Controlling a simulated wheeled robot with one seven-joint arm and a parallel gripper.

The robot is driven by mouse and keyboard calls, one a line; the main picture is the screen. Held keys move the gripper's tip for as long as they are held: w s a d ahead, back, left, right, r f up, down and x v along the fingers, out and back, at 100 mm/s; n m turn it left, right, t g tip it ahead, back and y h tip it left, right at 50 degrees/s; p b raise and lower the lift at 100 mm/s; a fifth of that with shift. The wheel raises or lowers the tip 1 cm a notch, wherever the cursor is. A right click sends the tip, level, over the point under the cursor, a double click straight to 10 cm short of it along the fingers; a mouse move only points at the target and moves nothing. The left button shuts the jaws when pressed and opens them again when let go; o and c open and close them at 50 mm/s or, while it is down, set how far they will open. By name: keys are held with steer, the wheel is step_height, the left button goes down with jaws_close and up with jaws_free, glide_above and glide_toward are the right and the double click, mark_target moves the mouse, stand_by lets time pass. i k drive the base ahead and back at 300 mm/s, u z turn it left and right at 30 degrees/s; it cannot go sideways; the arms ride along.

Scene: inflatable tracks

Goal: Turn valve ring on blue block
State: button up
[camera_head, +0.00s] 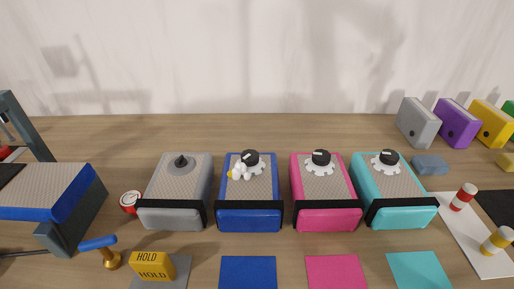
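The blue block (250,217) stands left of centre on the wooden table, between a grey and a pink block. It has a patterned grey top and a black band across its front. A black knob (250,157) with a white mark sits on its top. A white valve ring (256,168) lies around or just below the knob. A small white and yellow piece (238,172) sits at the ring's front left and partly covers it; I cannot tell if they are joined. My gripper is not in view.
Pink (329,219) and cyan (400,216) blocks carry similar knobs and rings. The grey block (173,218) has a dark cone. A yellow HOLD block (151,266), a blue-handled tool (99,250) and coloured mats lie in front.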

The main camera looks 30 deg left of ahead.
mark_target(251, 157)
steer(key=k, duration=0.85)
steer(key=u, duration=0.45)
steer(key=i, duration=1)
